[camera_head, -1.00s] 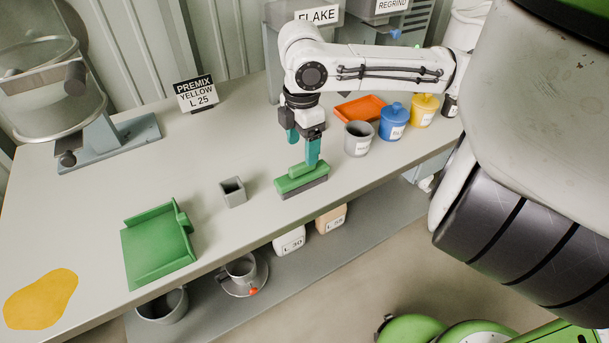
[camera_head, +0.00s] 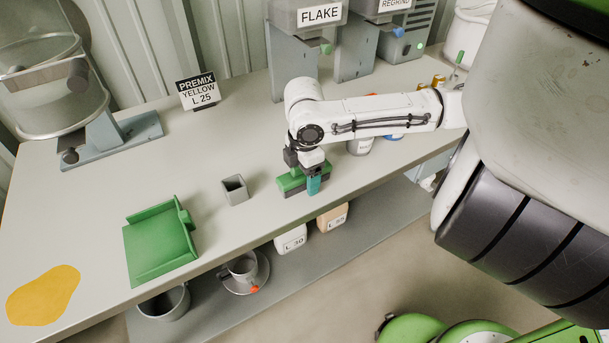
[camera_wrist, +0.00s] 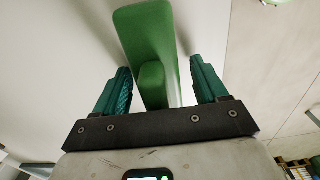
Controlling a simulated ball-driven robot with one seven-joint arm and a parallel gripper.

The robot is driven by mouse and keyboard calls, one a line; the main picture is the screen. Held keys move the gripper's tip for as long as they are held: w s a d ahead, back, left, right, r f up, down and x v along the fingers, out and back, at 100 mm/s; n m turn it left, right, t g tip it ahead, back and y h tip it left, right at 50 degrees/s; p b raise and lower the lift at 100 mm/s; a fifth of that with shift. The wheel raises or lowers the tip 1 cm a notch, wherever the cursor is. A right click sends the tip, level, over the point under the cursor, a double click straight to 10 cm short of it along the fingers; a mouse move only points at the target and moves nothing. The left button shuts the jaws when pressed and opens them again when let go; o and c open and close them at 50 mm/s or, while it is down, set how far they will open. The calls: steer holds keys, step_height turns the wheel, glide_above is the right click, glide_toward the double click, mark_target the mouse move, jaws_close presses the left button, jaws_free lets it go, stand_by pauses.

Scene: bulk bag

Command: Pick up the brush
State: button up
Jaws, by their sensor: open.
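The green brush (camera_head: 291,184) with a dark bristle edge lies on the table near its front edge, to the right of a small grey square cup. My gripper (camera_head: 305,181) is down at the brush, with one teal finger in front of it and the other largely hidden. In the wrist view the green brush (camera_wrist: 150,50) runs up between the two open teal fingers of my gripper (camera_wrist: 161,90). Its raised handle block sits between them, with a clear gap to the right finger and a smaller one to the left.
A green dustpan (camera_head: 160,244) and a yellow spill (camera_head: 43,296) lie on the left of the table. The grey square cup (camera_head: 234,190) stands just left of the brush. A grey pot (camera_head: 360,147) stands behind my arm. Containers sit on the lower shelf.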

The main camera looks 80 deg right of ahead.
steer(key=c, duration=1.1)
steer(key=shift+r, duration=0.15)
steer(key=shift+r, duration=0.2)
step_height(320, 180, up, 2)
steer(key=shift+r, duration=0.15)
steer(key=s+r+p, duration=0.2)
steer(key=s+r, duration=0.1)
steer(key=s, duration=0.1)
steer(key=s+a+r+p, duration=0.1)
steer(key=s+r+p, duration=0.1)
steer(key=s, duration=0.3)
steer(key=s+a+r+p, duration=0.1)
steer(key=s+r+p, duration=0.1)
steer(key=s+r, duration=0.2)
steer(key=shift+s+r+p, duration=0.4)
steer(key=shift+r, duration=0.15)
